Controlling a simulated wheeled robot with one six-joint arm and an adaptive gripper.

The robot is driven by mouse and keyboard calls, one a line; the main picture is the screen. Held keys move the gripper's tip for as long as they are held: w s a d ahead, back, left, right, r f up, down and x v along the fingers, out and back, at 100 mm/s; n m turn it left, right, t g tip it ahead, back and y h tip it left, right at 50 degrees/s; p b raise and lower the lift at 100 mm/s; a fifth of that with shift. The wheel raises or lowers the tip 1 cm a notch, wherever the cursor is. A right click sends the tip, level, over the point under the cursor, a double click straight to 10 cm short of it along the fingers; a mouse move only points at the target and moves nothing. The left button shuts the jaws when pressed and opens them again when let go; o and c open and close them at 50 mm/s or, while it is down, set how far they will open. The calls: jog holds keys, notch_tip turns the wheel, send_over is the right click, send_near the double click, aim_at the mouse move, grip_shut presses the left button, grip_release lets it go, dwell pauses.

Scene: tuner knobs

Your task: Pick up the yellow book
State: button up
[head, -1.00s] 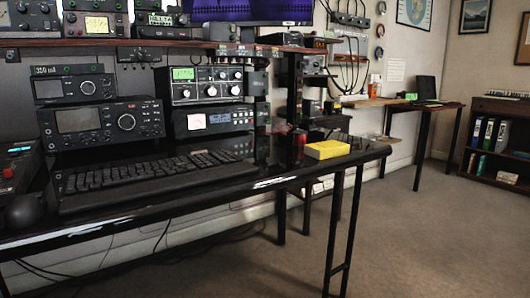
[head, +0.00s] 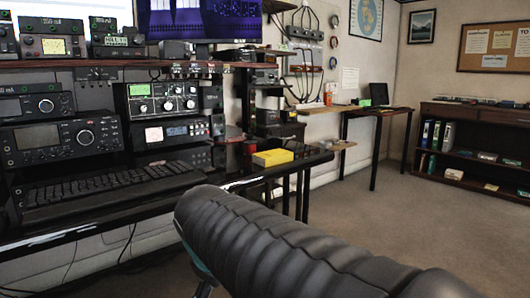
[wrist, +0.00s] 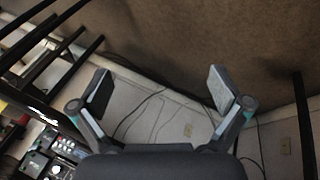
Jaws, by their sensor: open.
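A yellow book (head: 273,157) lies flat near the right end of the black desk (head: 236,183) in the head view. My arm shows large in the head view, in front of the desk's right end. My gripper (wrist: 161,88) shows in the wrist view with its two fingers spread wide and nothing between them. Carpet, wall and cables lie beyond the fingers. The gripper is apart from the book. A small bit of yellow shows at the left edge of the wrist view, too little to be sure it is the book.
Radios (head: 62,142) and a keyboard (head: 110,183) fill the desk left of the book. A shelf (head: 150,63) with more equipment runs above. A side table (head: 376,110) and bookcase (head: 474,145) stand farther back. The carpet on the right is open.

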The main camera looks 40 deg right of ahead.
jog(key=w+d+r+n+g+h+p, duration=0.1)
jog(key=w+d+r+n+h+p, duration=0.15)
jog(key=w+d+r, duration=0.4)
jog(key=w+d+r+n+g+h+p, duration=0.15)
jog(key=w+d+r+n, duration=0.25)
jog(key=w, duration=0.5)
jog(key=n+g+h+p, duration=0.2)
jog(key=n+h+p, duration=0.4)
jog(key=n+h, duration=0.1)
send_near(271, 153)
jog(key=v, duration=0.4)
jog(key=shift+s+d, duration=0.1)
jog(key=shift+s, duration=0.15)
jog(key=shift+w+d, duration=0.15)
jog(key=shift+d, duration=0.1)
jog(key=x, duration=0.8)
jog(key=shift+w+f, duration=0.1)
jog(key=shift+f, duration=0.05)
jog(key=shift+s+x, duration=0.1)
jog(key=shift+x, duration=1.25)
jog(key=shift+s+x, duration=0.15)
jog(key=shift+x, duration=1.2)
jog(key=c, duration=1.2)
jog(key=shift+c, duration=0.2)
